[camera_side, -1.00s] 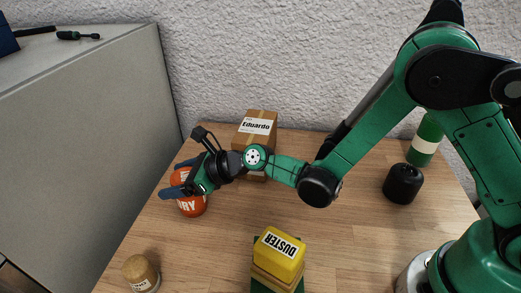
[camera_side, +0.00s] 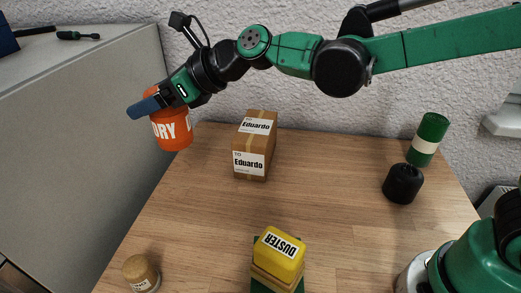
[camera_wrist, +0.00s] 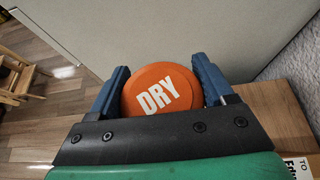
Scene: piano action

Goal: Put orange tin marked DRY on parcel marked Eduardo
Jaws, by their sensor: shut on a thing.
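The orange tin marked DRY (camera_side: 172,131) is held up in the air at the left of the side view, above the table's left edge. My gripper (camera_side: 150,103) is shut on it, with blue fingers on either side. In the wrist view the tin's round orange lid (camera_wrist: 160,90) faces the camera between the two fingers (camera_wrist: 160,88). The parcel marked Eduardo (camera_side: 249,163) is a brown taped box standing on the table, to the right of and lower than the tin. Its top looks bare except for its label. A corner of it shows in the wrist view (camera_wrist: 300,168).
A cork-coloured jar (camera_side: 140,272) is front left. A black cylinder (camera_side: 403,184) and a green bottle (camera_side: 428,140) stand at the right. A grey cabinet (camera_side: 80,140) borders the left.

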